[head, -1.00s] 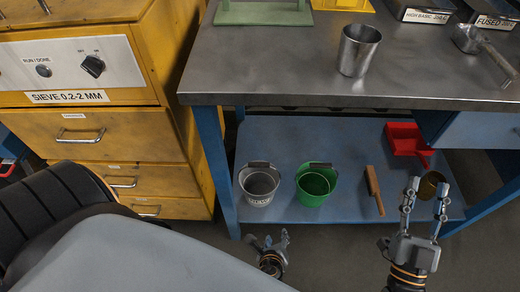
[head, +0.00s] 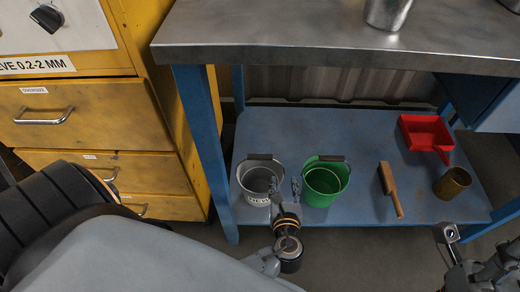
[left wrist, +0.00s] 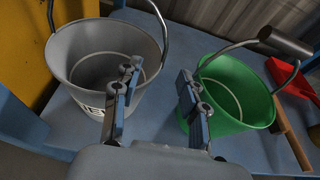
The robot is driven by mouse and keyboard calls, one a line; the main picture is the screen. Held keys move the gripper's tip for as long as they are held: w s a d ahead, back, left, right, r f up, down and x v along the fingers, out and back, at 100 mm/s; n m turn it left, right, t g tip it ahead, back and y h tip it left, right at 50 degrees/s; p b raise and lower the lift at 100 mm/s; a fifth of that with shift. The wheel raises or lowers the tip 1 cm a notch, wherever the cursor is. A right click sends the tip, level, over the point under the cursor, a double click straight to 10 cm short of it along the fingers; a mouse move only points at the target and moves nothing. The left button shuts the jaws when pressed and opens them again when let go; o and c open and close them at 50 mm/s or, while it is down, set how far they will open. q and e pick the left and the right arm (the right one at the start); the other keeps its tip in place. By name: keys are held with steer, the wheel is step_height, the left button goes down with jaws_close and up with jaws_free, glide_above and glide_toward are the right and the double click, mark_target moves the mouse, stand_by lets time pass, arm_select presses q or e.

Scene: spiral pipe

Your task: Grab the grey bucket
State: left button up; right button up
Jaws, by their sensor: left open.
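The grey bucket (head: 253,194) stands upright on the blue lower shelf, with its handle folded to the back rim. My left gripper (head: 284,188) is open and points at the shelf between the grey bucket and the green bucket (head: 322,197). In the left wrist view, the grey bucket (left wrist: 88,68) is at the left. There, one finger of the open gripper (left wrist: 159,76) overlaps the bucket's right side, and the other is near the green bucket. Whether a finger touches the grey bucket is unclear. Part of my right gripper (head: 475,255) shows at the bottom right, cut off by the edge.
The blue shelf (head: 300,128) also holds a wooden brush (head: 390,188), a brass cup (head: 452,183) and a red dustpan (head: 424,133). The metal worktop (head: 320,40) overhangs it. A blue table leg (head: 207,150) and yellow drawers (head: 95,128) are left of the grey bucket.

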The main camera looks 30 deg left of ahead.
mark_target(283, 174)
arm_select(q)
steer(key=b+x, duration=0.2)
steer(key=x, duration=0.3)
steer(key=shift+w+a+f, duration=0.2)
steer(key=shift+w, duration=0.05)
jaws_close()
steer(key=shift+r, duration=0.15)
